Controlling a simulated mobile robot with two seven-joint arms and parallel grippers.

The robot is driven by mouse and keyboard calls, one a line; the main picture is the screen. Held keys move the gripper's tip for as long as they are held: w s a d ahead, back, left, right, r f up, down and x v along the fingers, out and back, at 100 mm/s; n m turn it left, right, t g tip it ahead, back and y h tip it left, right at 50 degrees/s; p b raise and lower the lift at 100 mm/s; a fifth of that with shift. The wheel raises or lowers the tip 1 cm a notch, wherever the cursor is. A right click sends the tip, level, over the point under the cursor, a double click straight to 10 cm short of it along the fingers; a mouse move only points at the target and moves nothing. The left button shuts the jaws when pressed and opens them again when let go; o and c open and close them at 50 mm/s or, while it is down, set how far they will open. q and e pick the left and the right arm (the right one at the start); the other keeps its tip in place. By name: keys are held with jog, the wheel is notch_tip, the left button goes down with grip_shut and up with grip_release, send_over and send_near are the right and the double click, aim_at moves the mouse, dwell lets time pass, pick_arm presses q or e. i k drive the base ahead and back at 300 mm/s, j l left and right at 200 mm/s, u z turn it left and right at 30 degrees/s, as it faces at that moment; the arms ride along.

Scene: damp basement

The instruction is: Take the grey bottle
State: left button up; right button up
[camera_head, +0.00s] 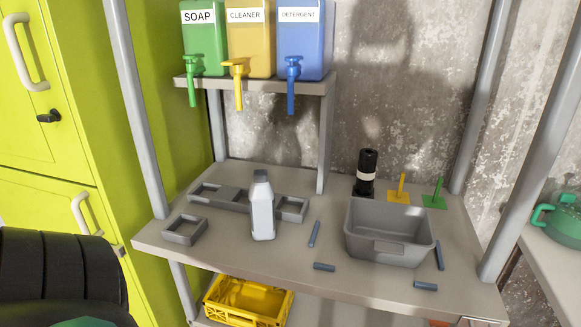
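The grey bottle (262,212) stands upright on the grey workbench (200,258), a little left of its middle. It has a pale grey body and a darker, narrower grey top. It stands in front of a grey holder (232,200) with square openings and hides part of it. Neither of my grippers shows in the head view, and nothing holds the bottle.
Right of the bottle are a grey bin (389,235), a black cylinder (367,170) and several small blue-grey rods (324,267). A small square frame (184,230) lies left. Above are green, yellow and blue dispensers (302,45). A yellow crate (248,300) sits below.

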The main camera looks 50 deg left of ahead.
aim_at(260, 194)
jog(key=u, duration=1.7)
